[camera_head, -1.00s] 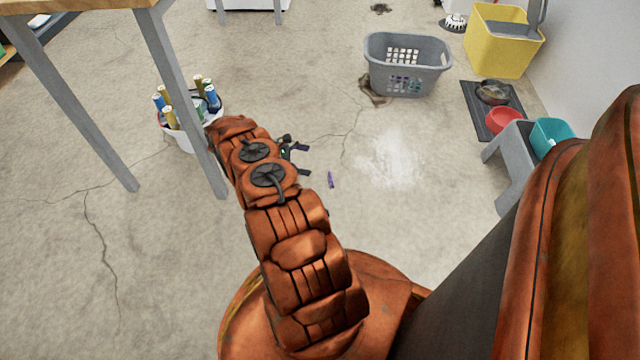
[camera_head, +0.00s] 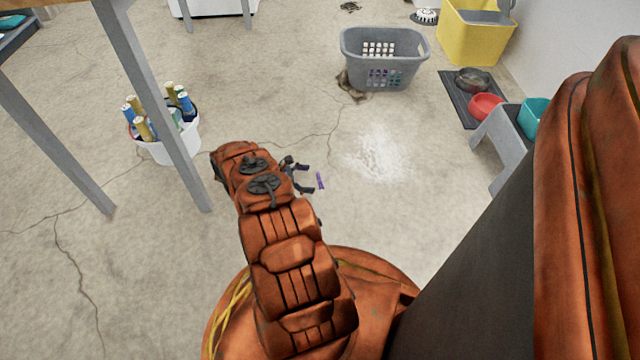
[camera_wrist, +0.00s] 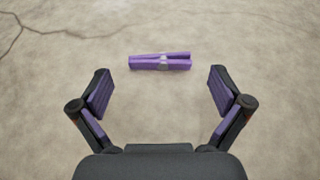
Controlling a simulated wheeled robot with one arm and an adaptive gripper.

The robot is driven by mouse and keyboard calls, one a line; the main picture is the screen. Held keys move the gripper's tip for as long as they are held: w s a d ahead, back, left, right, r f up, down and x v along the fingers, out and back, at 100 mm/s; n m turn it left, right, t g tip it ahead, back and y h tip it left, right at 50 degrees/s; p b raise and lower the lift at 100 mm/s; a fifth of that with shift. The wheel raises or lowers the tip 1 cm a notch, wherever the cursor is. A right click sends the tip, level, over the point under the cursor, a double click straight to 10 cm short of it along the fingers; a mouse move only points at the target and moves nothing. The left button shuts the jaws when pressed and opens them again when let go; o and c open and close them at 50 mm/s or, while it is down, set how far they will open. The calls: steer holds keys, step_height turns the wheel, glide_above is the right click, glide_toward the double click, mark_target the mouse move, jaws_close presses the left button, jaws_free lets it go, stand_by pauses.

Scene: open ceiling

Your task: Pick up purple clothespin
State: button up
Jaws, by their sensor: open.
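The purple clothespin (camera_head: 320,181) lies on the concrete floor, just right of my gripper (camera_head: 304,178) in the head view. In the wrist view the clothespin (camera_wrist: 160,62) lies crosswise, with a pale metal spring at its middle. It is ahead of my open gripper (camera_wrist: 160,88), centred between the fingers and slightly beyond their tips. The two fingers have purple inner pads and stand wide apart with nothing between them. The clothespin is fully visible in the wrist view and does not touch the fingers.
A white bucket of bottles (camera_head: 172,150) stands left, behind a table leg (camera_head: 160,110). A grey laundry basket (camera_head: 385,75) stands at the back, with a brown cloth (camera_head: 352,90) beside it. A grey step stool (camera_head: 497,140) is at right. A white powdery patch (camera_head: 378,152) marks the otherwise clear floor.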

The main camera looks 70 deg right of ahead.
steer(key=shift+b+x, duration=0.3)
steer(key=shift+x, duration=1)
steer(key=shift+c, duration=0.2)
steer(key=c, duration=0.7)
steer(key=shift+r, duration=0.15)
steer(key=shift+r+p, duration=0.35)
step_height(320, 180, up, 3)
steer(key=shift+r+p, duration=0.25)
steer(key=shift+p, duration=0.95)
steer(key=w+a+p, duration=0.1)
steer(key=a+p, duration=0.1)
steer(key=a, duration=0.3)
steer(key=w+a+p, duration=0.1)
steer(key=a, duration=0.4)
steer(key=a+p, duration=0.2)
steer(key=a, duration=0.4)
steer(key=shift+w+r+p, duration=0.25)
steer(key=shift+w+p, duration=0.1)
steer(key=shift+w, duration=0.05)
